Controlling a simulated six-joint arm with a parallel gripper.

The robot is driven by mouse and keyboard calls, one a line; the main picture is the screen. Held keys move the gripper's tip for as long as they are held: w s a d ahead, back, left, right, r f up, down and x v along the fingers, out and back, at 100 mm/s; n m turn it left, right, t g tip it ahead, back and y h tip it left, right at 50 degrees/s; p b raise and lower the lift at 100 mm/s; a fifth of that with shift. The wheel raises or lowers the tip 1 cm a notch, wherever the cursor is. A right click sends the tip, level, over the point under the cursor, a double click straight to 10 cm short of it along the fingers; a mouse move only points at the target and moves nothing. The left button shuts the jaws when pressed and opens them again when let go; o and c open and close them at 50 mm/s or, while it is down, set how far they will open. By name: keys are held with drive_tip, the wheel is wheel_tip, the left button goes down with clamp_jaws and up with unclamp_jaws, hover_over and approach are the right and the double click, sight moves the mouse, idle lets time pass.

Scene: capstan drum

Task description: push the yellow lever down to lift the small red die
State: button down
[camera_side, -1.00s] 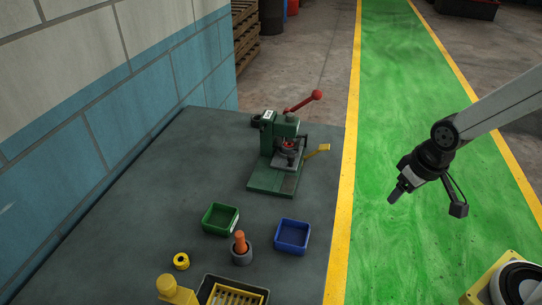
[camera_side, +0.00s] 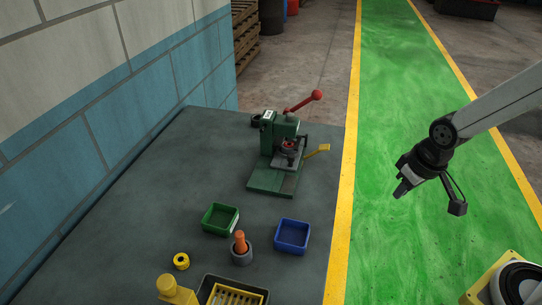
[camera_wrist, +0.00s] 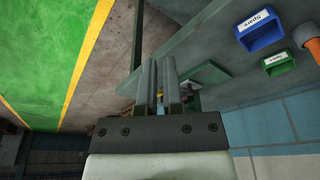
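The yellow lever (camera_side: 318,151) sticks out to the right of a green press (camera_side: 270,138) on the dark bench, its tip raised. A small red part (camera_side: 289,144), which looks like the die, sits low in the press and is partly hidden by the press parts. My gripper (camera_side: 401,190) hangs over the green floor strip, to the right of the bench and apart from the lever. In the wrist view the two fingers (camera_wrist: 161,90) are close together with a narrow gap and nothing visibly held. The press is mostly hidden behind them there.
A red-knobbed handle (camera_side: 316,96) rises from the press top. A green bin (camera_side: 220,219), a blue bin (camera_side: 292,236), a grey cup with an orange peg (camera_side: 241,249) and a yellow ring (camera_side: 181,261) stand nearer on the bench. The space between gripper and lever looks clear.

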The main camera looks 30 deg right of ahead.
drive_tip(key=w+d+r+n+y, duration=0.1)
drive_tip(key=w+d+n, duration=0.1)
drive_tip(key=w, duration=0.7)
drive_tip(key=w+d+r+n+t+y, duration=0.1)
drive_tip(key=w+d+r+n, duration=0.1)
drive_tip(key=w, duration=0.7)
drive_tip(key=w+d+r+n+y, duration=0.2)
drive_tip(key=w+n, duration=0.3)
drive_tip(key=w, duration=0.3)
drive_tip(key=shift+w+d+t, duration=0.3)
drive_tip(key=shift+w+d, duration=0.1)
drive_tip(key=shift+d, duration=0.35)
drive_tip(key=shift+f, duration=0.1)
hover_over(321, 146)
drive_tip(key=f, duration=0.8)
drive_tip(key=shift+s+d+f, duration=0.25)
drive_tip(key=shift+s, duration=0.15)
drive_tip(key=f, duration=0.2)
drive_tip(key=shift+s+d+f, duration=0.2)
drive_tip(key=shift+d+f, duration=0.05)
drive_tip(key=shift+f, duration=0.15)
drive_tip(key=shift+s+d+f, duration=0.1)
drive_tip(key=shift+f, duration=0.5)
